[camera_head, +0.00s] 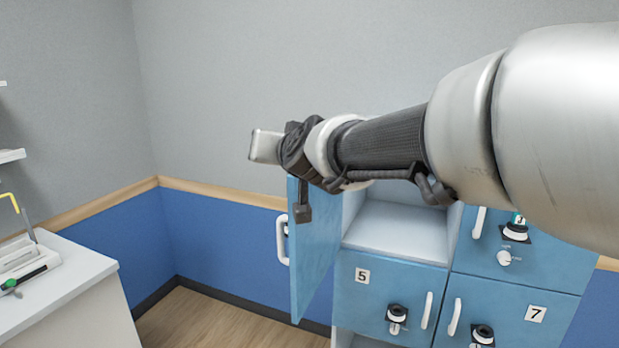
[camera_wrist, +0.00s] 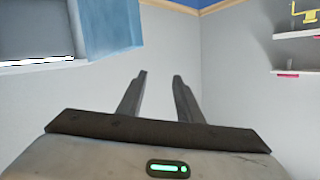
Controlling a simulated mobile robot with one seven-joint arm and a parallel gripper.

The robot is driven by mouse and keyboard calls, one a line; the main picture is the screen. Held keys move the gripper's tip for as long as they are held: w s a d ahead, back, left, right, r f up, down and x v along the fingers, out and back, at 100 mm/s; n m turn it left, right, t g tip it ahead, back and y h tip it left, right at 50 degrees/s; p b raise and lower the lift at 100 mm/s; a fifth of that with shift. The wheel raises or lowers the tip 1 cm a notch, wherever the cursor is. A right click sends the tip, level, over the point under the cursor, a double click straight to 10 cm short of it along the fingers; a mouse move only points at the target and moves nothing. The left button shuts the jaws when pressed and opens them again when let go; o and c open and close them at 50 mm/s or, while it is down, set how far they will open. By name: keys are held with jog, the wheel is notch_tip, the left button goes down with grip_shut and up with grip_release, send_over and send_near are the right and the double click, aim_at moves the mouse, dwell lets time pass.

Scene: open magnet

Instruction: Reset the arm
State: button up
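My arm reaches in from the right in the head view, stretched level in front of the lockers. My gripper shows in the wrist view (camera_wrist: 160,75) with its two dark fingers apart and nothing between them. In the head view the fingers cannot be made out. The arm's end is in front of the upper part of an open blue locker door (camera_head: 313,255), partly covering it. Whether they touch cannot be told. The door stands swung out to the left with its white handle (camera_head: 283,240). The open compartment (camera_head: 400,230) looks empty where visible; the arm hides its upper part.
Below is a shut locker marked 5 (camera_head: 385,300); one marked 7 (camera_head: 510,315) is to its right. Another shut locker (camera_head: 545,250) with a knob is above that. A white counter (camera_head: 70,290) with tools stands at left. Floor (camera_head: 205,320) between is clear.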

jog(key=s+d+f+g+h, duration=0.1)
jog(key=s+d+f+g, duration=0.2)
jog(key=s+d+f, duration=0.3)
jog(key=s+d+f+g+h, duration=0.2)
jog(key=s+d+f, duration=0.4)
jog(key=s, duration=0.7)
jog(key=s+d+f+g+h, duration=0.1)
jog(key=s+d+f+g, duration=0.3)
jog(key=s+d+f, duration=0.2)
jog(key=s+d, duration=0.2)
jog(key=s, duration=0.2)
jog(key=shift+s+f+m+h, duration=0.15)
jog(key=shift+m+h, duration=0.25)
